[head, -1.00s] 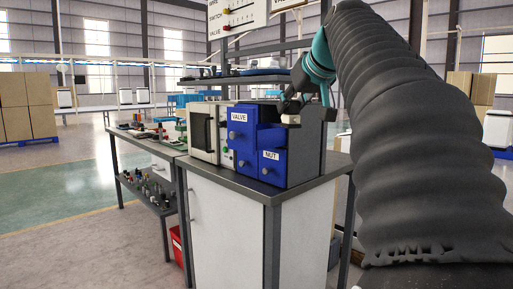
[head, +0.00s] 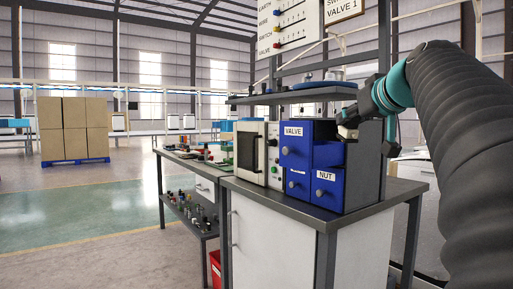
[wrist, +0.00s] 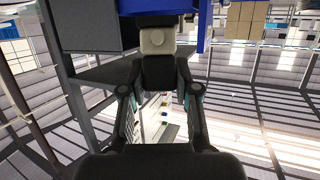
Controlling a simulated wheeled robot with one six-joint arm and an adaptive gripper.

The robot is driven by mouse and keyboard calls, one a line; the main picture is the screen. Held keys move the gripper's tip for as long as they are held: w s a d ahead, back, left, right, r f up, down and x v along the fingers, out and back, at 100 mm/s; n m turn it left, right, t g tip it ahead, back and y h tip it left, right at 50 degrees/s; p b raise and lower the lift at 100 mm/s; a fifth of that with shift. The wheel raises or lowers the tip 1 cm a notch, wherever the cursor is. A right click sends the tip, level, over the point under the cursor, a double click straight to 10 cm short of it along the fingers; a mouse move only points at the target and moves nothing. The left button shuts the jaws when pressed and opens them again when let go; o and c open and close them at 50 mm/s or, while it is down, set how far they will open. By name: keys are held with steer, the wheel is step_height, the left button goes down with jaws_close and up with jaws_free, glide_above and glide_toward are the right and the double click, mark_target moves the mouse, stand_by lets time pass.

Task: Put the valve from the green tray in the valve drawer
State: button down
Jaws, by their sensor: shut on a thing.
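My gripper (head: 358,127) is at the right end of the drawer cabinet, near its top. It is shut on a small cream-coloured piece (wrist: 155,41), which I take to be the valve; the piece also shows small in the head view (head: 347,133). In the wrist view it sits between the fingertips, close to a blue surface. The blue drawer labelled VALVE (head: 293,143) is at the cabinet's upper left and appears pulled out; its inside is hidden from the head camera.
The NUT drawer (head: 325,187) is below, at lower right. A microwave-like box (head: 249,152) stands left of the cabinet on the bench (head: 272,204). A dark shelf (head: 290,96) hangs above. Another table (head: 178,156) with small parts is at left.

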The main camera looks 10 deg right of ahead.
steer(key=x, duration=0.5)
steer(key=r+p+x, duration=0.1)
steer(key=x, duration=0.9)
steer(key=shift+w+a+r, duration=0.1)
steer(key=shift+w+r, duration=0.05)
steer(key=shift+r, duration=0.05)
steer(key=shift+w+f, duration=0.2)
steer(key=shift+f, duration=0.4)
steer(key=shift+w+f, duration=0.2)
steer(key=shift+f, duration=0.4)
steer(key=shift+w+r+g+p, duration=0.2)
steer(key=shift+w+g+p, duration=0.2)
steer(key=shift+p, duration=0.4)
steer(key=g+p, duration=0.1)
steer(key=w+g+p, duration=0.1)
steer(key=p, duration=0.1)
steer(key=shift+g, duration=0.4)
steer(key=shift+f, duration=1)
